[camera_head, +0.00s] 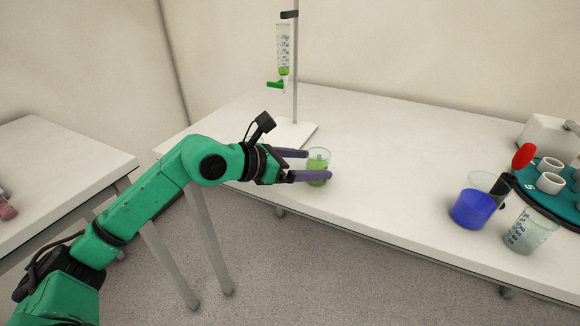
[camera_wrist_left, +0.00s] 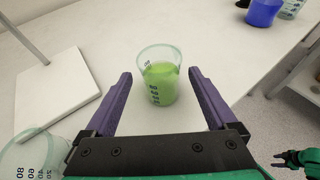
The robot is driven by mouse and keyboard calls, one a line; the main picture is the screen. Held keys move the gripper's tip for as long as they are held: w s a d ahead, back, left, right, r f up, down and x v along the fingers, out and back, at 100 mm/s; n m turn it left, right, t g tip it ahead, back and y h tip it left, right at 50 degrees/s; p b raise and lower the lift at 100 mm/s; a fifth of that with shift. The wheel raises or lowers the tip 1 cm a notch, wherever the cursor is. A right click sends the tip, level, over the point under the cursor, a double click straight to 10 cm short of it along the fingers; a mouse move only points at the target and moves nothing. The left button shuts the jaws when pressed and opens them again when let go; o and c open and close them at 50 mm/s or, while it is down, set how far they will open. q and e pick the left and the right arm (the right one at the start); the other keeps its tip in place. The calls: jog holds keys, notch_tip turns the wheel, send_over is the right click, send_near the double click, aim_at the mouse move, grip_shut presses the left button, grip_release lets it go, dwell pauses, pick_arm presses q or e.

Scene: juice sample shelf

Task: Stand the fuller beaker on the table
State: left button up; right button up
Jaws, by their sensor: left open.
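A clear beaker with green liquid (camera_head: 318,177) stands upright on the white table (camera_head: 385,190) near its front edge. It also shows in the left wrist view (camera_wrist_left: 160,88), filled more than halfway. My left gripper (camera_head: 319,164) is open, with its purple fingers on either side of this beaker. In the left wrist view there is a gap between each finger and the glass. Another clear beaker (camera_wrist_left: 28,160) is partly cut off at the lower left of the left wrist view; its contents are unclear. My right gripper (camera_wrist_left: 295,160) shows small at the lower right there.
A stand with a white base (camera_head: 290,134) holds a burette with green liquid (camera_head: 284,50) behind my left gripper. A blue-filled beaker (camera_head: 473,207), a pale beaker (camera_head: 530,231) and a teal carousel (camera_head: 545,195) are at the right. The table middle is clear.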

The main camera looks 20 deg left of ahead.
aim_at(308, 166)
pick_arm(q)
jog(key=b+v, duration=0.1)
jog(key=v, duration=0.1)
jog(key=b+v, duration=0.1)
jog(key=v, duration=0.2)
jog(key=shift+s+a+f+b, duration=0.1)
jog(key=shift+s+a+b, duration=0.1)
jog(key=shift+s+b, duration=0.15)
jog(key=shift+s+a+r, duration=0.15)
jog(key=shift+s+r, duration=0.1)
jog(key=shift+r, duration=0.1)
